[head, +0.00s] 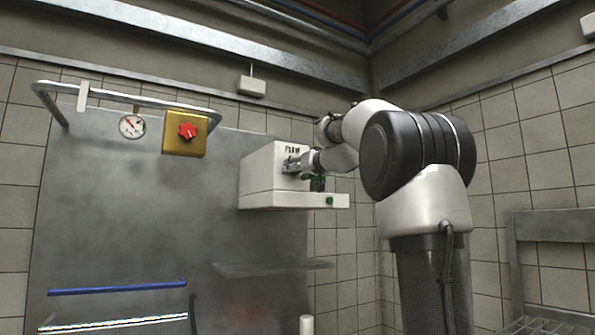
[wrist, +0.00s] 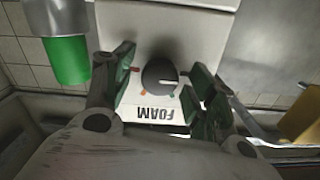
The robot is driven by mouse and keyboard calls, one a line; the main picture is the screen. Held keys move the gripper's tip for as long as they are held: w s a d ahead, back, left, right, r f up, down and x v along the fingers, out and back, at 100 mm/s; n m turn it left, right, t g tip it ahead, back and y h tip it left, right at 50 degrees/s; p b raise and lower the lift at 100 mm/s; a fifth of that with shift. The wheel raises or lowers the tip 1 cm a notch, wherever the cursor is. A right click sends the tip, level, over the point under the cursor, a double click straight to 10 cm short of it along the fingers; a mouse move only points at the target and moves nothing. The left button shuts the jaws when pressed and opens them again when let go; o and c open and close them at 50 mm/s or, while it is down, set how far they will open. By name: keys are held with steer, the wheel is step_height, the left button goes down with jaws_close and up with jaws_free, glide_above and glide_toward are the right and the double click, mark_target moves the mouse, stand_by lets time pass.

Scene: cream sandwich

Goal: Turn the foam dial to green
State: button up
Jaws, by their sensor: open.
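The foam dial (wrist: 158,73) is a round dark knob with a pale pointer line, on the white FOAM box (head: 272,172). In the wrist view the FOAM label (wrist: 157,114) is upside down, and the pointer line lies toward the right of the picture. My gripper (wrist: 162,72) is open, with one green-padded finger on each side of the dial. I cannot tell whether either finger touches it. In the head view my gripper (head: 300,164) is at the box front and hides the dial.
A green button (head: 330,201) is low on the box front. A red knob on a yellow box (head: 187,130) and a gauge (head: 131,126) are at the left. A metal rail (head: 130,97) runs above them. A green cylinder (wrist: 68,60) is near the left finger.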

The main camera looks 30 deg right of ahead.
steer(key=c, duration=1)
steer(key=shift+m, duration=0.4)
steer(key=m, duration=1.1)
steer(key=shift+a, duration=0.1)
